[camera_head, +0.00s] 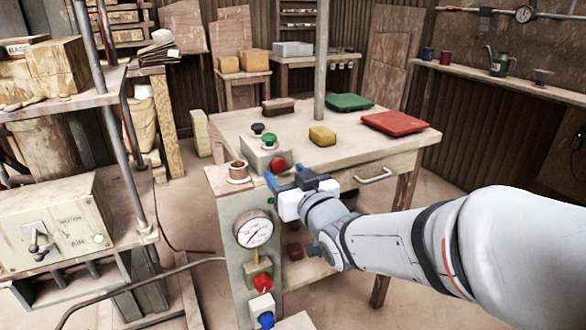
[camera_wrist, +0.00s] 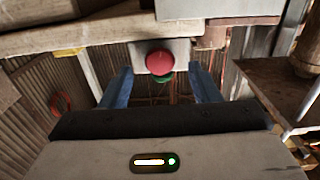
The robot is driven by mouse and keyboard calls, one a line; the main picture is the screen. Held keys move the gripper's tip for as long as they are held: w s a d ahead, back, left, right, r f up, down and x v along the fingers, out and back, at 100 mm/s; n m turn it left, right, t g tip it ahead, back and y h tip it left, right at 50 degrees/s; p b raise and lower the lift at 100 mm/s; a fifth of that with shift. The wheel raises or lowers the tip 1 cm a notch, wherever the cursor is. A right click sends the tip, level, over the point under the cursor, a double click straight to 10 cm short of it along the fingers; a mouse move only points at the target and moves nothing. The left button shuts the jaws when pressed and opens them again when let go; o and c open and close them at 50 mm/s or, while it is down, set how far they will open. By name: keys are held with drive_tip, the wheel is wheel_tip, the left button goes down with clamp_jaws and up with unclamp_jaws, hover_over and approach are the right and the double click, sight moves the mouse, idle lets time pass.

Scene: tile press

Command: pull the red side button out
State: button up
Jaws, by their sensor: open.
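The red side button (camera_head: 278,164) is a round red knob on the near side of a pale control box (camera_head: 258,152) on the workbench. In the wrist view the red button (camera_wrist: 160,61) sits between the two blue fingers, in front of the box. My gripper (camera_head: 288,177) is open and empty, its blue fingers pointing at the button. In the wrist view my gripper (camera_wrist: 162,72) has a finger to each side of it, with gaps. I cannot tell how far the fingertips reach past the button.
A green button (camera_head: 269,139) and a black button (camera_head: 258,128) stand on top of the box. A copper-coloured part (camera_head: 238,170) is to its left. A gauge (camera_head: 254,230), another red button (camera_head: 262,283) and a blue one (camera_head: 266,319) are below. A yellow block (camera_head: 322,136) lies behind.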

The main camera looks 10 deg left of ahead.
sight(276, 163)
drive_tip(key=shift+x, duration=1.2)
clamp_jaws()
